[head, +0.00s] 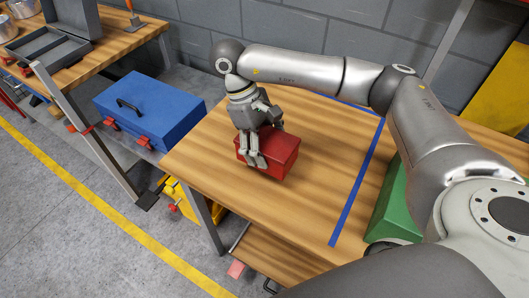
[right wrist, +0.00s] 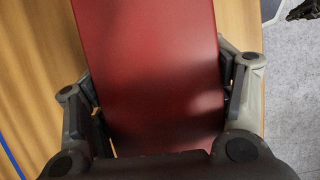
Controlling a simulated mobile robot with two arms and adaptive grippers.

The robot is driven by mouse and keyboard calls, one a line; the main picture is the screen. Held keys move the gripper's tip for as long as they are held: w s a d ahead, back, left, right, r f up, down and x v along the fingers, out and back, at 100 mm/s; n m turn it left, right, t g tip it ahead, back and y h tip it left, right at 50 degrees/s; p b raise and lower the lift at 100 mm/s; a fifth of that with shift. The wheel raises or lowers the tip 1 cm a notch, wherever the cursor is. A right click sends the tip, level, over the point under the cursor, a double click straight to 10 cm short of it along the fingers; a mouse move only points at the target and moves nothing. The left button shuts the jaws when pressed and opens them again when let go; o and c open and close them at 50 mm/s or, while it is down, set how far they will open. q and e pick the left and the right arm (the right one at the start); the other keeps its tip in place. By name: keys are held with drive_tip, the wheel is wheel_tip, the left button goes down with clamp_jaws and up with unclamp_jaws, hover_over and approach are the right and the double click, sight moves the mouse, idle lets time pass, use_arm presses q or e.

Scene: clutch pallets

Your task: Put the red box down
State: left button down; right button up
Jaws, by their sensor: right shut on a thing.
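The red box (head: 279,155) is at the left part of the wooden table (head: 318,211), near its left edge. My right gripper (head: 257,160) comes down on it from above and is shut on it. In the right wrist view the red box (right wrist: 150,75) fills the middle, with a finger of my right gripper (right wrist: 155,105) against each side. I cannot tell whether the box's underside touches the table top. My left gripper is not in view.
Blue tape lines (head: 357,186) mark the table top. A green box (head: 388,205) stands at the right. A blue toolbox (head: 150,110) sits on a lower shelf left of the table. The table top in front of the red box is clear.

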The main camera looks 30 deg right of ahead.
drive_tip(key=shift+w+a+f, duration=0.1)
drive_tip(key=shift+w+f, duration=0.1)
drive_tip(key=shift+f, duration=0.35)
wheel_tip(320, 180, down, 2)
drive_tip(key=shift+f+p, duration=0.2)
drive_tip(key=shift+p, duration=0.25)
drive_tip(key=shift+f, duration=0.1)
drive_tip(key=shift+f+b, duration=0.2)
drive_tip(key=shift+b, duration=0.1)
drive_tip(key=o, duration=1.2)
drive_tip(key=shift+r, duration=0.1)
